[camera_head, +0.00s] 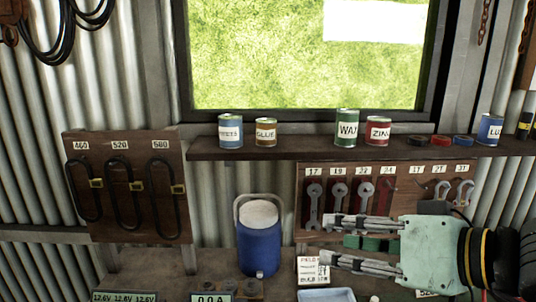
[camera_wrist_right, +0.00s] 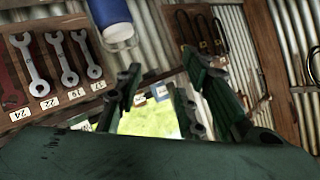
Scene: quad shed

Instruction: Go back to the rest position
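My right gripper (camera_head: 326,240) comes in from the right, in front of the wrench board and above the bench, with its fingers pointing left. Its two fingers are apart. In the right wrist view the fingers (camera_wrist_right: 158,85) also stand apart, with nothing seen held between them. Dark green parts show between the fingers in the head view. My left gripper is in neither view.
A blue jug (camera_head: 259,248) stands on the bench left of my right gripper. The wrench board (camera_head: 330,172) hangs behind it. A shelf (camera_head: 290,148) with several cans runs above. A belt board (camera_head: 127,225) hangs at left. A white card (camera_head: 310,270) stands below the fingertips.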

